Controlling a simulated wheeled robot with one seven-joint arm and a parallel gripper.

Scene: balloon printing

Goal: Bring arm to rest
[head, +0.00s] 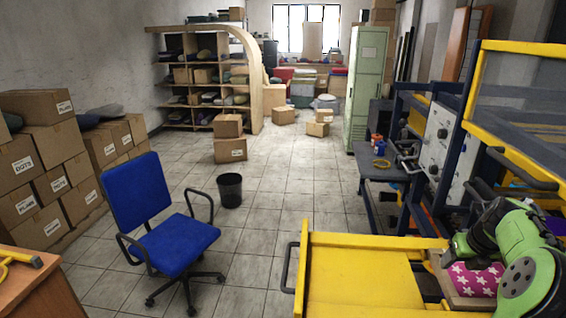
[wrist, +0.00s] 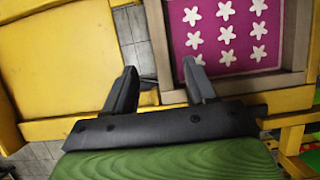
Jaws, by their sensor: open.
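My gripper (wrist: 163,88) shows in the wrist view with its two dark fingers spread apart and nothing between them. It is over the edge between the yellow tray (wrist: 60,65) and a wooden frame (wrist: 160,42). The frame holds a magenta panel with white flowers (wrist: 230,32). In the head view my green arm (head: 525,265) reaches in at the lower right, over the flowered panel (head: 474,280) and beside the yellow tray (head: 365,275). My fingertips are hidden in the head view.
A blue and yellow machine frame (head: 470,110) stands at the right, with a side table (head: 385,172) beside it. A blue chair (head: 165,225) and a black bin (head: 230,190) stand on the tiles. Cardboard boxes (head: 45,165) are stacked at the left.

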